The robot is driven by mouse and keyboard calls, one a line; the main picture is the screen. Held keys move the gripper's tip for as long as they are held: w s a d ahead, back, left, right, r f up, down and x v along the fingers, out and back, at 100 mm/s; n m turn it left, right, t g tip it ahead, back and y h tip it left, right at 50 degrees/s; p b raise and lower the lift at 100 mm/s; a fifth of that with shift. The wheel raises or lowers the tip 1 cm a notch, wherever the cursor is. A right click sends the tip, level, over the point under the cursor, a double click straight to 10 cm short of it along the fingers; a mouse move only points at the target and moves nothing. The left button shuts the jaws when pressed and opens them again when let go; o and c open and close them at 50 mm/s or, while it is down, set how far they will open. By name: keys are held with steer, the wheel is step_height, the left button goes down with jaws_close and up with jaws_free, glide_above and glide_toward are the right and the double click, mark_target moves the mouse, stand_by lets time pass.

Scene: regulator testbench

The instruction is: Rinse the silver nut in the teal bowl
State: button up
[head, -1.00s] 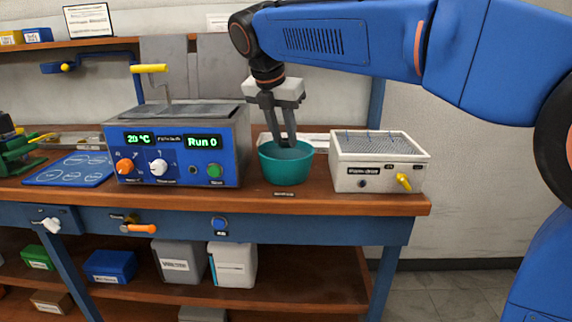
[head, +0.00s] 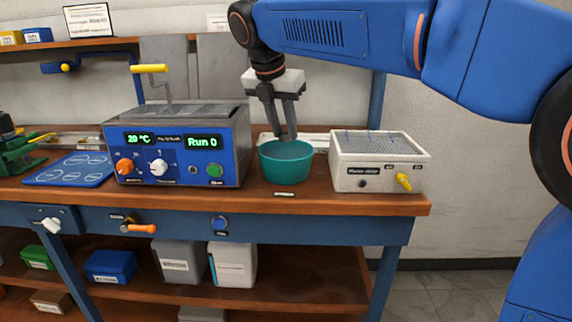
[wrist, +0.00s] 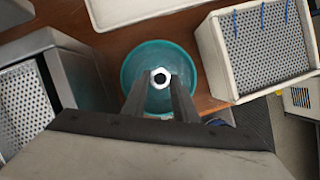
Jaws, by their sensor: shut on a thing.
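The teal bowl (head: 286,166) stands on the wooden bench top between the blue control unit and the white perforated box. It holds liquid, which shows in the wrist view around the fingers. My gripper (head: 284,136) points down over the bowl, with its fingertips at or just above the rim. In the wrist view the fingers (wrist: 160,92) are shut on the silver nut (wrist: 160,70), a bright ring with a dark hole. The nut lies over the bowl (wrist: 135,62) in that view. In the head view the nut cannot be made out.
The control unit (head: 178,150), reading 20 °C and Run 0, stands close left of the bowl. The white box (head: 378,165) with a perforated top and yellow tap stands close right. A blue mat (head: 70,170) with marked circles lies at the far left.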

steer(key=shift+r, duration=2.05)
